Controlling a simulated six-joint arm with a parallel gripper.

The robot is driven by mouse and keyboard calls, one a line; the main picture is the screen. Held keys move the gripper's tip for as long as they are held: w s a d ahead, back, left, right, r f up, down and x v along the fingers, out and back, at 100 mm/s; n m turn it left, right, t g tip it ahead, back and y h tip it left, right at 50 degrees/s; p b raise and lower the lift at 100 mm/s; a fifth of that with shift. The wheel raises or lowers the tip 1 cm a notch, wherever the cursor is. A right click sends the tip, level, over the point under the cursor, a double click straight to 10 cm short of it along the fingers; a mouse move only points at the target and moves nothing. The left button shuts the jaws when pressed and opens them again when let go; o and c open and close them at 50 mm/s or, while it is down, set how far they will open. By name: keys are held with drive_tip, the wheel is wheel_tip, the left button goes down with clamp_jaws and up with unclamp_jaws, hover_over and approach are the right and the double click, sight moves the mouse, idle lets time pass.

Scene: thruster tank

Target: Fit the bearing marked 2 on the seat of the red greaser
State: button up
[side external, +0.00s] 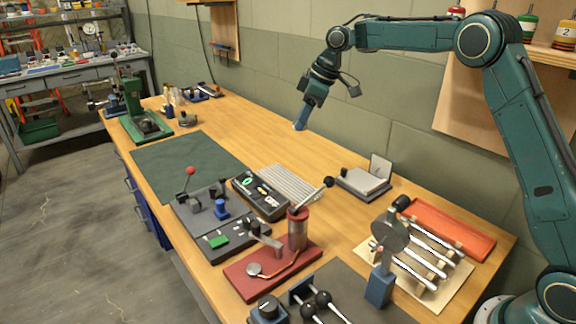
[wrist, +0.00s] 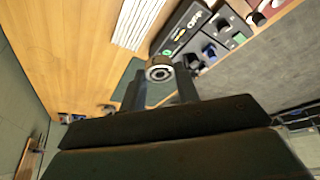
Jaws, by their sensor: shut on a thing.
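My gripper (side external: 300,125) is high above the back of the bench. In the wrist view its fingers (wrist: 158,88) are shut on a small steel bearing (wrist: 159,68), a ring with a dark bore. No number is readable on it. The red greaser (side external: 298,232) stands near the front of the bench, well away from my gripper. It has a red base, an upright cylinder, a black-knobbed lever and a copper-coloured line to a small round disc (side external: 254,269), which may be the seat. The bearing is too small to make out in the side view.
A black case (side external: 260,195) with small coloured parts lies beside a ribbed light plate (side external: 290,184). A grey fixture board (side external: 215,222), a grey scale-like device (side external: 362,182) and a red tray (side external: 450,228) stand around the greaser. Bare wood lies below my gripper.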

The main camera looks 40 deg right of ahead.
drive_tip(key=s+a+f+n, duration=0.1)
drive_tip(key=s+a+f, duration=0.2)
drive_tip(key=s+a, duration=0.2)
drive_tip(key=s+a+f+n+g, duration=0.1)
drive_tip(key=s+a+f, duration=0.3)
drive_tip(key=a, duration=0.8)
drive_tip(key=s+a+f+n, duration=0.2)
drive_tip(key=s+a+f, duration=0.2)
drive_tip(key=s+a, duration=0.2)
drive_tip(key=a, duration=0.2)
drive_tip(key=shift+s+a+g+y, duration=0.3)
drive_tip(key=shift+s+a+y, duration=0.05)
drive_tip(key=shift+s+y, duration=0.05)
drive_tip(key=shift+f, duration=0.3)
drive_tip(key=shift+f, duration=3.05)
drive_tip(key=shift+f, duration=0.1)
drive_tip(key=o, duration=1.1)
drive_tip(key=shift+c, duration=0.2)
